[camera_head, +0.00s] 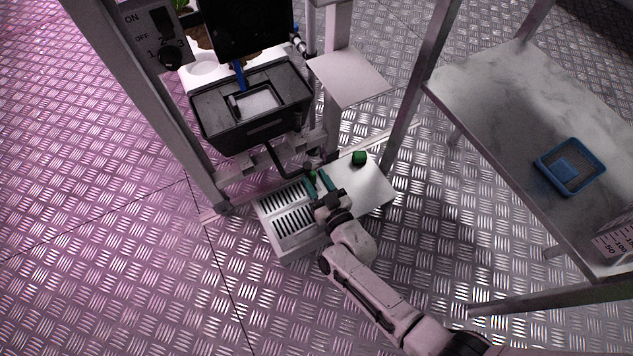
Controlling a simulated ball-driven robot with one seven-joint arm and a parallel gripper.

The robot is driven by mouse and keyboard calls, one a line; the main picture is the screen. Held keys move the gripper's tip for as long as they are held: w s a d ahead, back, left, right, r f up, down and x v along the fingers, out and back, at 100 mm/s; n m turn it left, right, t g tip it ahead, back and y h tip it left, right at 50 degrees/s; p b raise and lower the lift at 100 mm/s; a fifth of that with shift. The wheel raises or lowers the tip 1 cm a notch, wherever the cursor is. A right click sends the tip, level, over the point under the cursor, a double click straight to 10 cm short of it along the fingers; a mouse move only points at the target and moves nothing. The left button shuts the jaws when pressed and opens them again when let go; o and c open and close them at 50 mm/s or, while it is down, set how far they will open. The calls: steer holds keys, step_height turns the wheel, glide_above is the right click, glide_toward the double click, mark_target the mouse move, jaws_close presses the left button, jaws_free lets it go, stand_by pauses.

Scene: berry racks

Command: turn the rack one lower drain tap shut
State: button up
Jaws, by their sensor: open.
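The rack (194,150) stands at the upper left with a black tub (250,125) on its lower level. A black drain pipe (278,163) runs down from the tub. The lower drain tap (310,169) appears as a small grey part at the pipe's end, just beyond my fingertips. Its handle and its setting are too small and partly hidden to tell. My gripper (318,181) is open, with two green fingers pointing up toward the tap over the white slotted box. I cannot tell whether the fingers touch the tap.
The white box (270,235) below has dark slots and a green round knob (359,158). A control panel (158,35) is on the rack's post. A metal table (480,90) at right holds a blue tray (570,167). The floor at lower left is clear.

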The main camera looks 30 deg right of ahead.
jaws_close()
stand_by(0.4)
steer(key=shift+m, duration=0.3)
steer(key=m, duration=0.3)
steer(key=shift+d+m, duration=0.1)
steer(key=shift+m, duration=0.2)
steer(key=m, duration=0.4)
steer(key=shift+d+f+m, duration=0.1)
steer(key=shift+m, duration=0.2)
steer(key=shift+d+f+m, duration=0.1)
steer(key=shift+m, duration=2.15)
steer(key=shift+f+m, duration=0.1)
steer(key=shift+m, duration=2.15)
